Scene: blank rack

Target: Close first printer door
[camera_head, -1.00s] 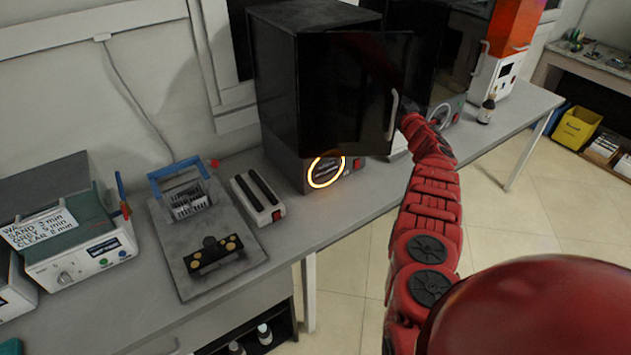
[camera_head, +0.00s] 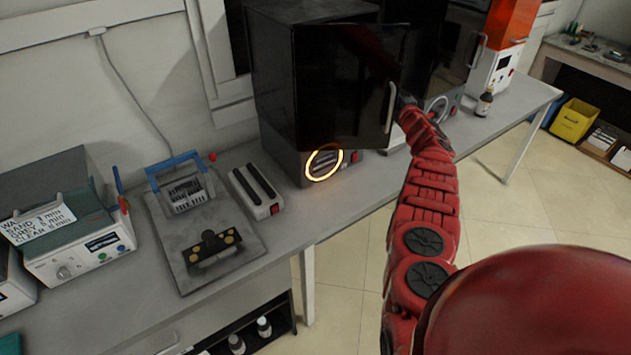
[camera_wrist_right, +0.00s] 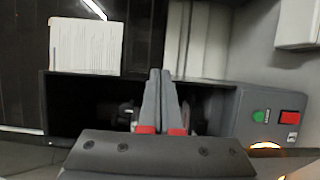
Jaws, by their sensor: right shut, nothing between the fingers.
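The first printer (camera_head: 310,12) is a dark box on the bench, with a lit orange ring (camera_head: 324,163) on its grey base. Its glossy black door (camera_head: 345,90) stands partly open, swung out to the front right, with a pale vertical handle (camera_head: 390,107) near its free edge. My red right arm reaches up to that edge. The right gripper is mostly hidden by the door in the head view. In the wrist view the right gripper (camera_wrist_right: 160,75) has its grey fingers together and empty; contact with the door cannot be told. My left gripper is out of view.
Left of the first printer are a white device (camera_head: 256,190), a grey tray (camera_head: 165,240) and a wash unit (camera_head: 85,255). Floor in front is clear.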

